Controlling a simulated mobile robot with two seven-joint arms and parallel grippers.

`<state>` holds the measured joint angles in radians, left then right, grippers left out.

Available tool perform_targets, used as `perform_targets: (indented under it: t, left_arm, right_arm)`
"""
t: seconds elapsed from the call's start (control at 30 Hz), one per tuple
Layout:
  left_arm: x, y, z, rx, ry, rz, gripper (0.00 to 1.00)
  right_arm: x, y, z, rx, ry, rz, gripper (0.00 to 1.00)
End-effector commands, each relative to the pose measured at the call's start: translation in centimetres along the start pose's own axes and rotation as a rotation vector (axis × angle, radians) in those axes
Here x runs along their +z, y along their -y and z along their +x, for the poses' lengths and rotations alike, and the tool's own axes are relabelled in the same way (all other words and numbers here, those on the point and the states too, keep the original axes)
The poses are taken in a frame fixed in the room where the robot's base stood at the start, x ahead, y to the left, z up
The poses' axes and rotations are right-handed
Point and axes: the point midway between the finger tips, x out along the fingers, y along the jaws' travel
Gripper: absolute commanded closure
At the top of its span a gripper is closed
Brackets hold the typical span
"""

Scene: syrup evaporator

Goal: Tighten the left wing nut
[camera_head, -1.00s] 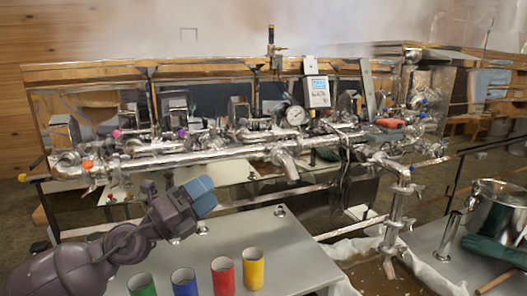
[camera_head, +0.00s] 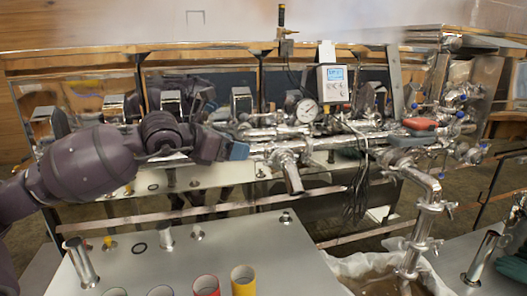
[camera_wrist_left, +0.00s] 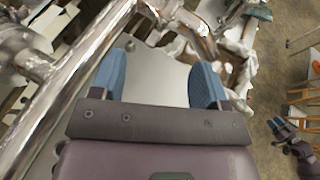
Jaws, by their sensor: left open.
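My left gripper (camera_head: 238,150) is in front of the long steel pipe (camera_head: 335,143), left of a downward pipe branch (camera_head: 290,170). In the left wrist view its two blue fingers (camera_wrist_left: 163,85) are apart with nothing between them; a shiny pipe (camera_wrist_left: 75,90) runs beside the left finger. Small wing-like parts show at the clamps of the right-hand down pipe (camera_head: 430,207). I cannot single out the left wing nut; my left arm covers the pipe's left part. A small purple arm with blue tips, seemingly my right gripper (camera_wrist_left: 276,127), shows at the wrist view's right edge.
A steel table in front holds upright tubes, including a red cup (camera_head: 206,287) and a yellow cup (camera_head: 243,281). A pressure gauge (camera_head: 307,111) and a white display box (camera_head: 333,84) stand above the pipe. A white-lined bin (camera_head: 345,268) is below the down pipe.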

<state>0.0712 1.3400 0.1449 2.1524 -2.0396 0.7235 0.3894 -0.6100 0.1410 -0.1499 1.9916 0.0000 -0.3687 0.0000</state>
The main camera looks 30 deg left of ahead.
Motion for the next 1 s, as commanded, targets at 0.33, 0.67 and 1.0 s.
perform_targets:
  t: [0.33, 0.67, 1.0]
  left_arm:
    - [0.1, 0.1, 3.8, -0.002, 0.003, -0.001, 0.31]
    - [0.1, 0.1, 7.7, -0.003, 0.002, -0.002, 0.31]
    - [0.0, 0.1, 9.4, -0.002, 0.0, -0.001, 0.31]
  right_arm:
    - [0.1, 0.0, 0.2, -0.001, 0.002, -0.001, 0.57]
    - [-1.2, 0.0, 0.4, -0.003, -0.021, -0.004, 0.57]
    - [-1.0, 0.0, 0.2, -0.002, -0.016, -0.004, 0.57]
